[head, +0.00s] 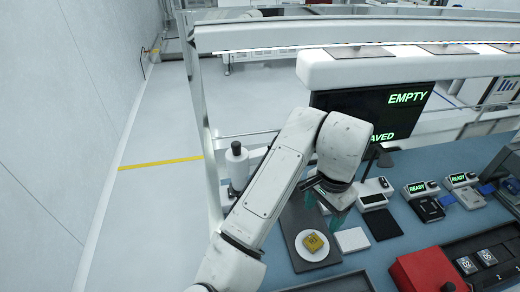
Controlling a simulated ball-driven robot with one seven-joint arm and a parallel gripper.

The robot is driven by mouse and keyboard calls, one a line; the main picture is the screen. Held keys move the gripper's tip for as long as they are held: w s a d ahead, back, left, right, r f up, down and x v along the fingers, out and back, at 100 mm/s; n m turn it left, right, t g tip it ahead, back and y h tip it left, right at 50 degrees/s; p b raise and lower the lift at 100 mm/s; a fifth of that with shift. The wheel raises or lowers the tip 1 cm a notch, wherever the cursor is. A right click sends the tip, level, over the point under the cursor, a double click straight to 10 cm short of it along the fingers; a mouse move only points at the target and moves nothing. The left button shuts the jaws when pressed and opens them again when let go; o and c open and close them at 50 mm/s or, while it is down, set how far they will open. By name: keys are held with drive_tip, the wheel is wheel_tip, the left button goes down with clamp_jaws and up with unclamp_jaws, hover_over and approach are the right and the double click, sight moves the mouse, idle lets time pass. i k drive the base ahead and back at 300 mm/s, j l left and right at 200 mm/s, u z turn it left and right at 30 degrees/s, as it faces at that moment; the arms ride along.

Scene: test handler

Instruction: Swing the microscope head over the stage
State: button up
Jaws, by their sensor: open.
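The microscope head (237,162), a white body with a dark knob on top, stands left of the stage, behind my forearm. Part of its mount is hidden by my arm. The stage is a white round plate (312,257) on a dark base (322,264), with a gold square piece (313,242) on it. The microscope head is off to the side of the plate, not above it. My gripper (326,204) is above the far part of the dark base, beyond the plate. Its greenish fingers are apart, and I see nothing between them.
A white pad (352,240) and a black pad (382,224) lie right of the stage. Small devices reading READY (422,188) stand further right. A red box (430,271) is at the front. A monitor (375,112) and a white overhead beam (400,68) stand behind.

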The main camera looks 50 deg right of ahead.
sight(238, 160)
drive_tip(key=k, duration=1)
